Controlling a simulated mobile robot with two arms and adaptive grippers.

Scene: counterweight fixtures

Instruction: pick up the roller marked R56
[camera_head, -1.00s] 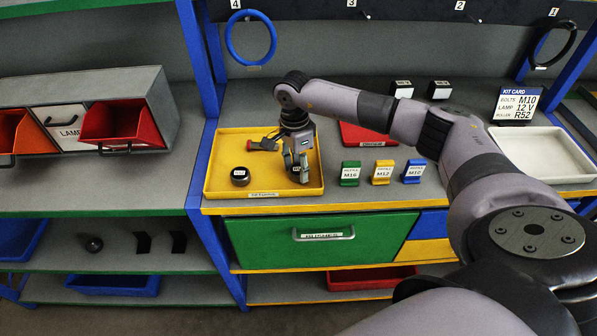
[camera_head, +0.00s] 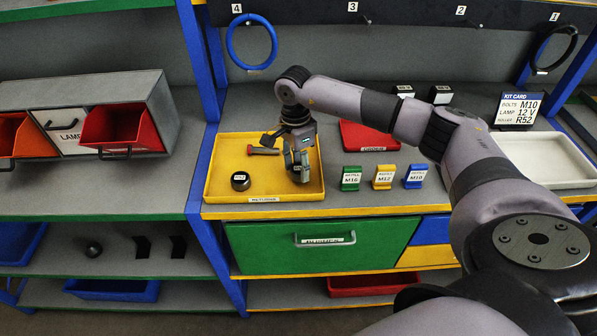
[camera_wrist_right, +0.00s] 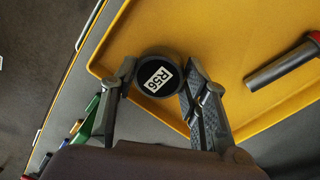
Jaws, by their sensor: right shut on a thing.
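The roller marked R56 (camera_wrist_right: 157,77) is a short black cylinder with a white label on top. In the wrist view my right gripper (camera_wrist_right: 160,72) is shut on it, one finger on each side. In the head view my right gripper (camera_head: 298,163) points down over the right part of the yellow tray (camera_head: 222,146), largely hiding the held roller. I cannot tell whether the roller is clear of the tray floor. A second black roller (camera_head: 240,181) stands at the tray's left front. My left gripper is not in view.
A red-and-dark tool (camera_head: 263,150) lies in the tray behind the gripper; it also shows in the wrist view (camera_wrist_right: 285,65). A red tray (camera_head: 362,136) and green, yellow and blue labelled holders (camera_head: 351,178) stand to the right. A blue ring (camera_head: 251,46) hangs above.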

